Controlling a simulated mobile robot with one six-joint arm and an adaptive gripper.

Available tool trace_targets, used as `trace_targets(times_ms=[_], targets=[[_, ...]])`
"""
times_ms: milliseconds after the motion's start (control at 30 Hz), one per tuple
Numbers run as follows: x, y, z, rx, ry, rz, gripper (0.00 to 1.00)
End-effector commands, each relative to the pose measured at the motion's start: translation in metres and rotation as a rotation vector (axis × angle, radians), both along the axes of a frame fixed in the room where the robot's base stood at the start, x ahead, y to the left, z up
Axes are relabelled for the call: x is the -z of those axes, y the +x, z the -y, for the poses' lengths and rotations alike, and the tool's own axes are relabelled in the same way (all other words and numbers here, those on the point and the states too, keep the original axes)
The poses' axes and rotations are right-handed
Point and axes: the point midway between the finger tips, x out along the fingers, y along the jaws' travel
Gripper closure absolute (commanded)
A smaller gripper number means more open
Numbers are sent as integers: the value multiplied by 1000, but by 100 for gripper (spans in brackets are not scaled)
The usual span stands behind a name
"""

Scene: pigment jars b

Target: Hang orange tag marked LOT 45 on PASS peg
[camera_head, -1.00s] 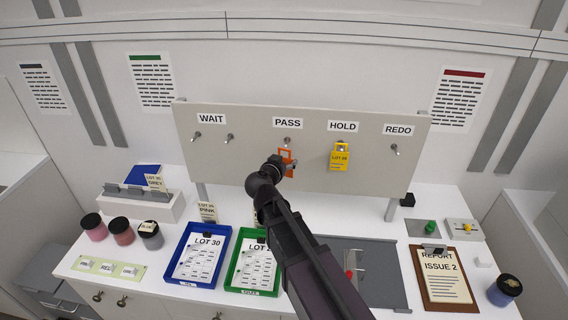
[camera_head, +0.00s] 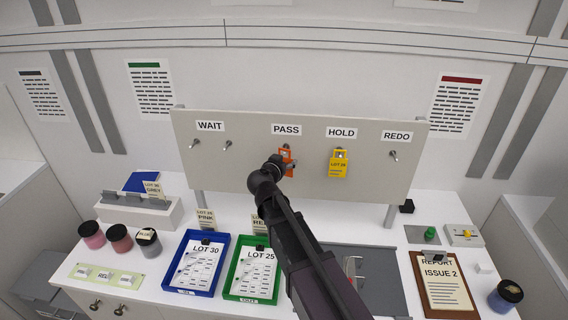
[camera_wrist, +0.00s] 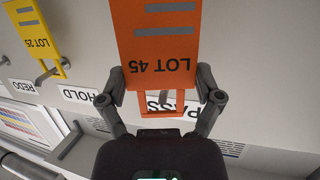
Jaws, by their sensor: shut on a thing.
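The orange tag (camera_head: 287,158) marked LOT 45 hangs in front of the board just below the PASS label (camera_head: 286,130). In the wrist view the tag (camera_wrist: 162,35) appears upside down, with its open loop towards the bottom and part of the PASS label showing through and beside it. My gripper (camera_wrist: 161,92) is shut on the tag, one finger at each side. In the head view my gripper (camera_head: 281,165) covers part of the tag. The PASS peg (camera_head: 286,147) shows only slightly at the tag's top edge; I cannot tell whether it passes through the loop.
The yellow LOT 25 tag (camera_head: 338,166) hangs on the HOLD peg, right of my gripper. The WAIT pegs (camera_head: 227,145) and REDO peg (camera_head: 393,155) are bare. Blue (camera_head: 228,238) and green (camera_head: 233,262) trays stand on the counter below.

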Motion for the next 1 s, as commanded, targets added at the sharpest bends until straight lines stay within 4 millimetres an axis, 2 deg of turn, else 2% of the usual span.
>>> trace_targets(times_ms=[600,1000], targets=[[6,25,0,-1,0,0,37],[10,31,1,-1,0,0,37]])
